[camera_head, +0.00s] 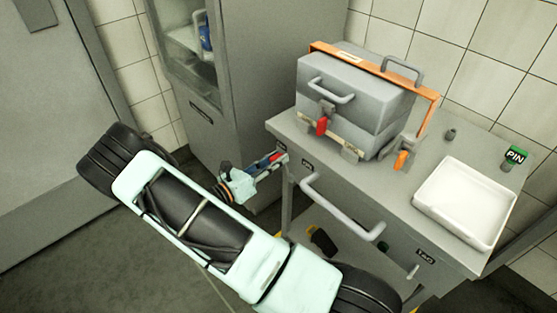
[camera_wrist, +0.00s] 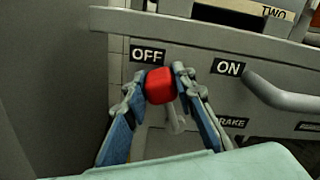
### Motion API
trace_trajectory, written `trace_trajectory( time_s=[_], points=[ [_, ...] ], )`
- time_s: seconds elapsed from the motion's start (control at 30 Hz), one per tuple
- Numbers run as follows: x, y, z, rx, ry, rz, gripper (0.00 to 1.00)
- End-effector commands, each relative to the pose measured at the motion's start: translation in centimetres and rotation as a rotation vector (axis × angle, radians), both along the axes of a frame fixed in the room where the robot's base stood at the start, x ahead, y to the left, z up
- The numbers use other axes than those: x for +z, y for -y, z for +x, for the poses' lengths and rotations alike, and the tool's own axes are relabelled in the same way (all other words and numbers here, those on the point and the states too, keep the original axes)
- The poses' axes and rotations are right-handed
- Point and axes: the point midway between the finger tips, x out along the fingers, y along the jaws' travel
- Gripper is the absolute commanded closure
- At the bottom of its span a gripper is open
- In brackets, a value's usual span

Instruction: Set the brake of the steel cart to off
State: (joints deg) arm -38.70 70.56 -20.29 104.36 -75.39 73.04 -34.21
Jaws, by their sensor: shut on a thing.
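The steel cart (camera_head: 400,205) is grey and has a curved handle on its front. In the wrist view, a brake lever with a red knob (camera_wrist: 158,86) stands on the cart's front panel (camera_wrist: 205,98). The knob is just below the OFF label (camera_wrist: 147,55), left of the ON label (camera_wrist: 227,67). A BRAKE label (camera_wrist: 231,122) is lower right, partly covered by a finger. My gripper (camera_wrist: 160,84) is shut on the red knob, one blue-grey finger on each side. In the head view my gripper (camera_head: 272,160) is at the cart's left front corner.
On the cart top stand a grey box (camera_head: 350,95) with an orange frame and latches, a white tray (camera_head: 465,203) and a small PIN item (camera_head: 515,157). The cart's curved handle (camera_head: 342,208) sticks out right of my gripper. A grey cabinet (camera_head: 245,80) stands close behind left.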

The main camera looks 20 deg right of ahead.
Motion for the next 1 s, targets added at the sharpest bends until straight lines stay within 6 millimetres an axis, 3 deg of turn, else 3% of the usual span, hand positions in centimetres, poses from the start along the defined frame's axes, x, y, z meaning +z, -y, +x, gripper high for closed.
trace_trajectory(
  time_s=[0.7,0.73,0.87,1.0],
  points=[
    [-0.71,-0.62,1.06,0.013,0.009,0.016,1.00],
    [-0.71,-0.62,1.06,0.013,0.009,0.016,0.73],
    [-0.69,-0.57,0.99,0.012,0.008,0.014,0.59],
    [-0.58,-0.48,0.91,0.009,0.007,0.011,0.58]
  ],
)
